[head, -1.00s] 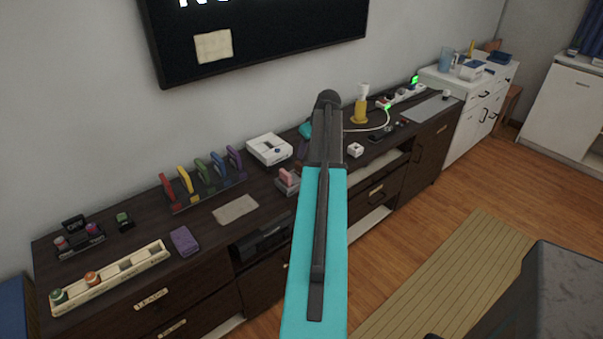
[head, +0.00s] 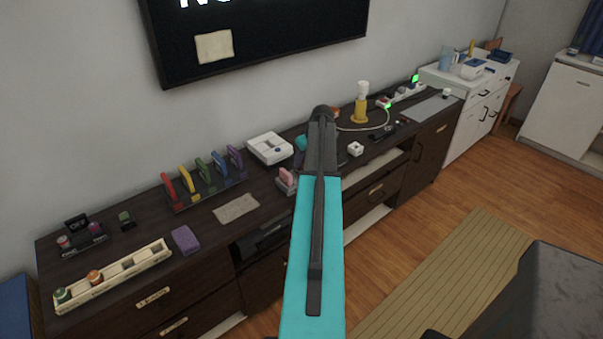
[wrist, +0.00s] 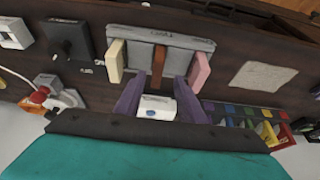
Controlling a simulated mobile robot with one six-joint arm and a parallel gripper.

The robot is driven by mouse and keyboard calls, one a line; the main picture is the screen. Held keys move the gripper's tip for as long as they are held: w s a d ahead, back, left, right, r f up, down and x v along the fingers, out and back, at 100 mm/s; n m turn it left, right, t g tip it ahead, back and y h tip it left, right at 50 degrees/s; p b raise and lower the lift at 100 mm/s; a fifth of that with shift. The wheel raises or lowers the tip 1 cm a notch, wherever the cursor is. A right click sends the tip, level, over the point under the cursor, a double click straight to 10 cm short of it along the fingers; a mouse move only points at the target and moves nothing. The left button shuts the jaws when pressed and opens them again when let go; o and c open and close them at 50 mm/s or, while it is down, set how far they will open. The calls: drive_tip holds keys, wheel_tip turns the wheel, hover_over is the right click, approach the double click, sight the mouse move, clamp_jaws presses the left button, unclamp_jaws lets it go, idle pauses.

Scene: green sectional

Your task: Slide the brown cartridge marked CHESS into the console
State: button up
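The brown cartridge (wrist: 158,62) stands in the middle of a grey rack (wrist: 160,36) in the wrist view. It has a cream cartridge (wrist: 115,61) on its left and a pink one (wrist: 199,70) on its right. Its marking is not readable. My gripper (wrist: 158,88) is open and empty, its two purple fingers apart, near the rack's cartridges. In the head view my arm hides the brown cartridge; the pink cartridge (head: 287,176) shows beside the arm.
A row of coloured cartridges (head: 203,175) stands left of the console. A beige mat (head: 237,208), a purple block (head: 185,239) and a cream tray (head: 130,270) lie farther left. A yellow-based lamp-like item (head: 360,108) and a cable stand to the right.

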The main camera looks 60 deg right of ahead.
sight(302, 164)
drive_tip(key=shift+f, duration=0.1)
drive_tip(key=shift+w+d+f+p, duration=0.25)
drive_tip(key=shift+w+f+p, duration=0.05)
drive_tip(key=shift+f+p, duration=0.25)
drive_tip(key=shift+w+d+f+p, duration=0.3)
drive_tip(key=shift+f+p, duration=0.1)
drive_tip(key=shift+f, duration=0.15)
drive_tip(key=shift+x, duration=1.2)
drive_tip(key=shift+s+a, duration=0.1)
clamp_jaws()
